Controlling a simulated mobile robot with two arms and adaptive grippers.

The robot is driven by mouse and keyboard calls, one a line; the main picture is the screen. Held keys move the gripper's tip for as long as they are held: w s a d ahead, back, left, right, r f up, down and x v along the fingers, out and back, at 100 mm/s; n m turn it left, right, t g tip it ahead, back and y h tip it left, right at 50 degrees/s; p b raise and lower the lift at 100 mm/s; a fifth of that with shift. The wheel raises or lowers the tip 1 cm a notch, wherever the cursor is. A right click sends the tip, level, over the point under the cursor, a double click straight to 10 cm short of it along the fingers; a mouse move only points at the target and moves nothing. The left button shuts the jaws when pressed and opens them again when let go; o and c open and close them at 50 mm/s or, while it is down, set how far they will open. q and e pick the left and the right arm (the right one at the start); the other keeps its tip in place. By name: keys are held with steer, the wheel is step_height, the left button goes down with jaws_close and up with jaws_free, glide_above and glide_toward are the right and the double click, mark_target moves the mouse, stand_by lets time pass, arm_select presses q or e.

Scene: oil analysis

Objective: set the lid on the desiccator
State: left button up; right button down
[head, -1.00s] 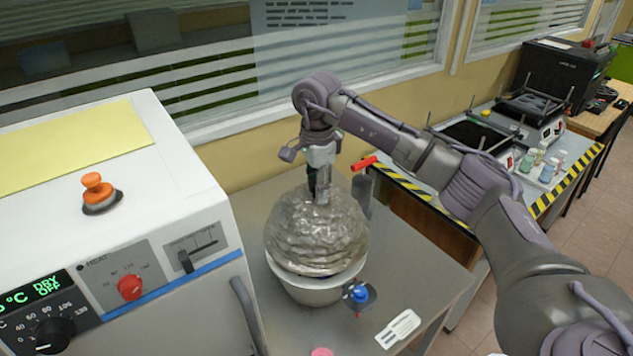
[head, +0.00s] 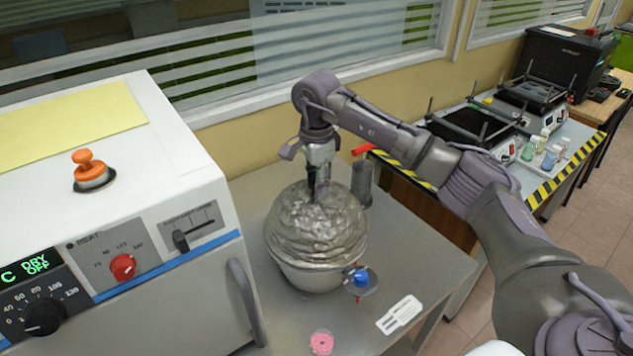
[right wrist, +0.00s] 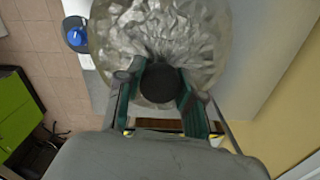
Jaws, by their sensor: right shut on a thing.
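The desiccator lid (head: 316,222) is a glassy, silvery dome with a dark round knob (right wrist: 160,83) on top. My right gripper (head: 318,185) is shut on this knob from above; in the right wrist view its green-padded fingers stand on either side of the knob. The desiccator base (head: 308,278) is a pale bowl on the grey bench, directly under the lid. The lid looks about level, and its rim is at the bowl's rim. I cannot tell whether it touches all round. My left gripper is not in view.
A white oven (head: 190,225) stands close on the left. A blue-knobbed stopcock (head: 360,278) juts out at the bowl's right front. A dark cylinder with a red piece (head: 362,180) stands behind. A white label (head: 400,314) and a pink disc (head: 321,343) lie in front.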

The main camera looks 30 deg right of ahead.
steer(key=shift+f+b, duration=0.3)
steer(key=shift+f, duration=0.05)
steer(key=c, duration=0.7)
jaws_free()
steer(key=shift+o, duration=0.2)
steer(key=shift+f, duration=0.15)
